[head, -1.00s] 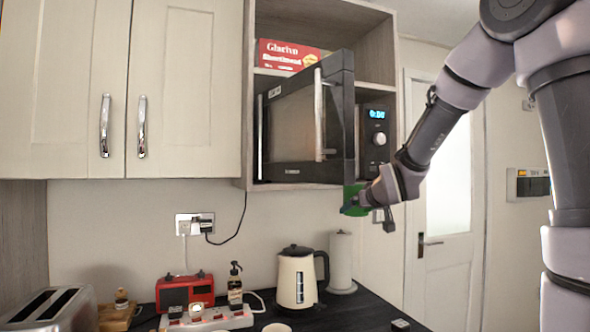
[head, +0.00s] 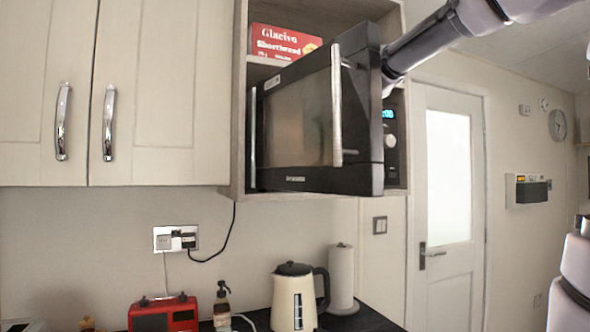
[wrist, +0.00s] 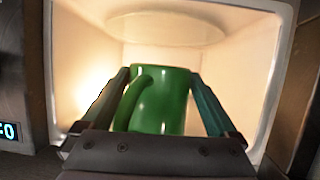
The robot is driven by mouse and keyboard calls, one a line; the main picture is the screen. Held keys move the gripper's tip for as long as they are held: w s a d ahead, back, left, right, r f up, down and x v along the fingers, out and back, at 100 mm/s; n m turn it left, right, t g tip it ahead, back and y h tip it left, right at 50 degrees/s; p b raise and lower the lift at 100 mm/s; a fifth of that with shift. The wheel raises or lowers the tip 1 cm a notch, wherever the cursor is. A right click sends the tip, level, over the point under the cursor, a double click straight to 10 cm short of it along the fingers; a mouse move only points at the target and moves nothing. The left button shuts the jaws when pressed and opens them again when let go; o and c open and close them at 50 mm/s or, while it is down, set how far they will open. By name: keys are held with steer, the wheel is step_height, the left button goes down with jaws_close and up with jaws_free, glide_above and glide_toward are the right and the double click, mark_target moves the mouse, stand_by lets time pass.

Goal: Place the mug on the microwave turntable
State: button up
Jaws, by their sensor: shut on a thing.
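The green mug (wrist: 165,105) is between the two fingers of my gripper (wrist: 161,76) in the wrist view, with its handle toward the left. My gripper is shut on it, inside the lit microwave cavity. The wrist view seems upside down, as the display lies at its left. The turntable (wrist: 165,28) shows as a pale round disc at the top of that view, apart from the mug in the picture. The microwave (head: 300,120) stands in its cupboard niche in the head view with its door swung open. That door hides my gripper and the mug there.
The open door's edge (head: 368,120) stands close left of my arm. The control panel (head: 393,140) is right of the cavity. A kettle (head: 294,300) and paper roll (head: 341,280) stand below.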

steer(key=w+a, duration=0.2)
steer(key=w, duration=0.3)
steer(key=w+a, duration=0.2)
steer(key=w, duration=0.3)
steer(key=w+a, duration=0.2)
steer(key=w, duration=0.2)
steer(key=shift+w+a, duration=0.1)
steer(key=shift+w, duration=0.3)
steer(key=shift+s+f, duration=0.1)
steer(key=shift+f, duration=1.65)
step_height(320, 180, down, 3)
steer(key=shift+a+f, duration=0.1)
steer(key=shift+f, duration=0.1)
steer(key=shift+w+f, duration=0.1)
steer(key=shift+w, duration=0.1)
steer(key=o, duration=1.6)
steer(key=shift+f, duration=0.1)
steer(key=shift+c, duration=0.2)
